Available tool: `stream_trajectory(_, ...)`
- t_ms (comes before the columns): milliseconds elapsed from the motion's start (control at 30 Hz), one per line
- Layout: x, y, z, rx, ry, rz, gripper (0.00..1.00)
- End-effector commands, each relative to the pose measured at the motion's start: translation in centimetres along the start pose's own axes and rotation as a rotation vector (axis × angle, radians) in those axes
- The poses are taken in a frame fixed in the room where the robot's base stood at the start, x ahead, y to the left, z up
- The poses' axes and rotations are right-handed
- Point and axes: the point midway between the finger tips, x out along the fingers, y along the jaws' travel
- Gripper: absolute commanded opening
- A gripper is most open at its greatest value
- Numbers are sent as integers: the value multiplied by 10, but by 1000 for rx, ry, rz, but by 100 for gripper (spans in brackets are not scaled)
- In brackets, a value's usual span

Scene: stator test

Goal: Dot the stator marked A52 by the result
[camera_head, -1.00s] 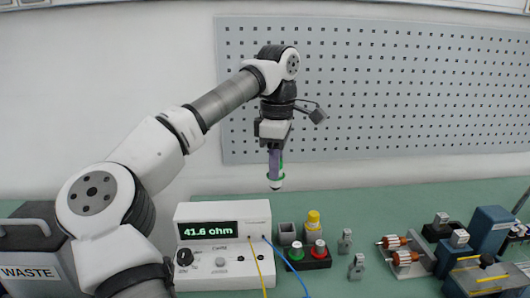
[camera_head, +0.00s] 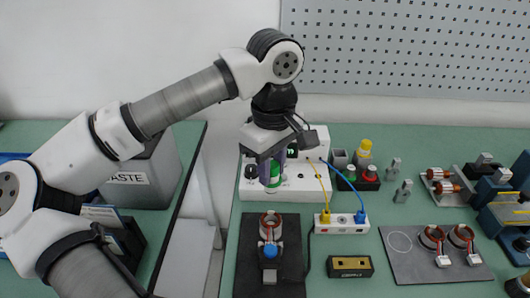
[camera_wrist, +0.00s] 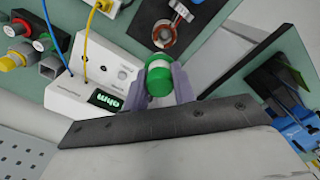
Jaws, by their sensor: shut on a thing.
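My gripper (camera_head: 272,165) is shut on a green and white marker (camera_head: 272,180), which points down in front of the meter (camera_head: 300,190). The wrist view shows the marker (camera_wrist: 158,78) between the fingers (camera_wrist: 166,90). One stator (camera_head: 268,228) with copper windings sits on a dark plate (camera_head: 285,270), beside a blue-topped part; it also shows in the wrist view (camera_wrist: 163,36). Two more stators (camera_head: 431,237) (camera_head: 461,236) lie on a grey mat (camera_head: 400,262) with a drawn circle. No A52 mark is readable. The meter's display is mostly hidden in the head view.
A block with green and red round tops (camera_head: 358,180) stands right of the meter, near a yellow-topped piece (camera_head: 364,148). Yellow and blue leads run to a white terminal box (camera_head: 342,224). A black-and-yellow block (camera_head: 349,267) lies in front. A waste bin (camera_head: 150,170) is left.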

Motion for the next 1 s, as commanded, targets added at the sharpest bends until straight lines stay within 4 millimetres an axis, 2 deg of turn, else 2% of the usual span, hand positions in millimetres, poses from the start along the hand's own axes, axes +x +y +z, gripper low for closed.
stream_trajectory(600, 44, 0, 0, -1, 0, 0, 0)
stream_trajectory(1000, 47, 0, 0, -1, 0, 0, 0)
